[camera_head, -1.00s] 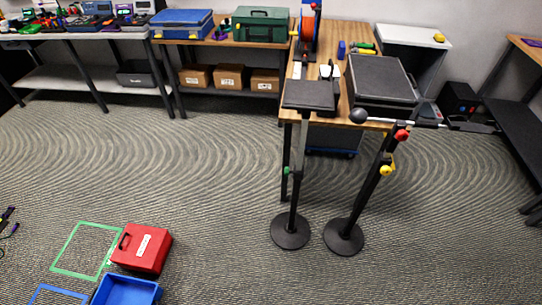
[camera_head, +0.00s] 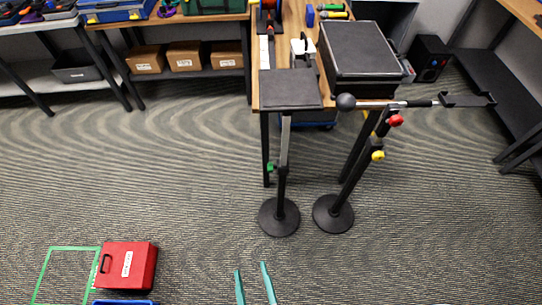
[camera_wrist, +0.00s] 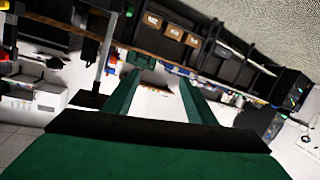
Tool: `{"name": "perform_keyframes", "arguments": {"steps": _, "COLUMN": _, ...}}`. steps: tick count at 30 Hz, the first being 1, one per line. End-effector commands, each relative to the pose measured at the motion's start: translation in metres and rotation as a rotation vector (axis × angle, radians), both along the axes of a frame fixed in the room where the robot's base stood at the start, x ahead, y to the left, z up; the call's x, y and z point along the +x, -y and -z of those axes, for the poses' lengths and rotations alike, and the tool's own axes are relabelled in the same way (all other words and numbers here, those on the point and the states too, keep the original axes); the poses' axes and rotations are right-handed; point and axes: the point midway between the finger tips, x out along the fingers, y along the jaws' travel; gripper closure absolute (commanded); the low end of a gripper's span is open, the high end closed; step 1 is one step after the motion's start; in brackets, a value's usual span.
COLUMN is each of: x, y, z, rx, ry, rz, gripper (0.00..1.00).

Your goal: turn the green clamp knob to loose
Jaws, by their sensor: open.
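The green clamp knob (camera_head: 270,167) is on the left side of a stand's upright pole. The stand (camera_head: 284,145) has a flat dark top plate (camera_head: 290,88) and a round black base (camera_head: 279,217). My gripper (camera_head: 252,268) shows at the bottom edge as two teal fingers, apart and empty, well below the knob in the picture and not touching it. In the wrist view the fingers of my gripper (camera_wrist: 158,78) are spread with nothing between them. That view is upside down, and I cannot make out the knob there.
A second stand (camera_head: 353,180) with red (camera_head: 396,120) and yellow (camera_head: 377,155) knobs and a sideways bar (camera_head: 410,103) is close on the right. A workbench with a black case (camera_head: 358,55) is behind. A red case (camera_head: 126,265) lies at lower left. The floor between is clear.

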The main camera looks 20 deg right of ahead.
Motion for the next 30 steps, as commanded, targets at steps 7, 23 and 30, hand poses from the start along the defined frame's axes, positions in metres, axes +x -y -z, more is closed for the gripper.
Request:
{"name": "perform_keyframes", "arguments": {"steps": 7, "x": 0.074, "y": 0.011, "z": 0.077, "rx": -0.302, "ry": 0.027, "rz": 0.029, "gripper": 0.49}}
{"name": "perform_keyframes", "arguments": {"steps": 23, "x": 0.270, "y": 0.098, "z": 0.167, "rx": -1.018, "ry": -0.005, "rz": 0.053, "gripper": 0.49}}
{"name": "perform_keyframes", "arguments": {"steps": 30, "x": 0.332, "y": 0.151, "z": 0.174, "rx": -1.275, "ry": -0.044, "rz": 0.055, "gripper": 0.49}}
